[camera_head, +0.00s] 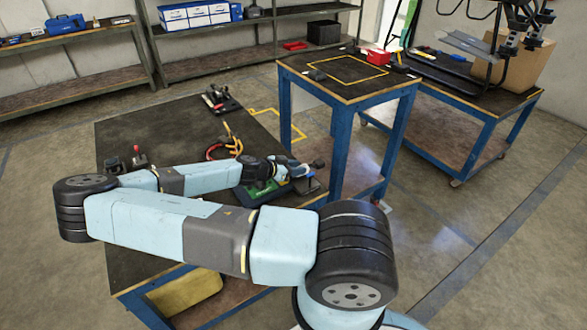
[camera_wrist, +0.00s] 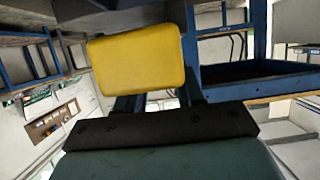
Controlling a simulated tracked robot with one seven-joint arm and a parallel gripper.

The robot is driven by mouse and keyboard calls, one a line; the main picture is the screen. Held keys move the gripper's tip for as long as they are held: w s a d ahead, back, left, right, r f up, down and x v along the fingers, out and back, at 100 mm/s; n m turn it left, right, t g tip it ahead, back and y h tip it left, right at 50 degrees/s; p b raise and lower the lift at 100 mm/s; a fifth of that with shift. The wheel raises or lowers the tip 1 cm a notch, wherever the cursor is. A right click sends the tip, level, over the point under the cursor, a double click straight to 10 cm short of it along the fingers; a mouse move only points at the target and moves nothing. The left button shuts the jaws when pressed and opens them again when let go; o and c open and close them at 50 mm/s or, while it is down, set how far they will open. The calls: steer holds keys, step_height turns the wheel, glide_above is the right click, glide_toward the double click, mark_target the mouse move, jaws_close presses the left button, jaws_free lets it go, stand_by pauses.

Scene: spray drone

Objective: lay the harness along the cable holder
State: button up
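An orange, red and black cable bundle (camera_head: 222,145), which looks like the harness, lies in a loop on the dark-topped work table (camera_head: 160,120). Its near end is close to my arm. Small dark fixtures with upright red handles stand at the table's far edge (camera_head: 218,98) and left side (camera_head: 138,157). I cannot tell which part is the cable holder. My gripper is small and partly hidden at the end of my arm, low over the table's right side beside a green-and-black item (camera_head: 266,191). Its fingers cannot be made out in either view.
A taller blue-framed table (camera_head: 345,78) adjoins the work table on the right. A yellow container (camera_head: 185,292) sits on the lower shelf. The wrist view shows a yellow block (camera_wrist: 138,75) and a dark bar (camera_wrist: 160,127) up close. Open floor lies at the right.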

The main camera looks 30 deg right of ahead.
steer(key=o, duration=0.4)
steer(key=shift+r, duration=0.1)
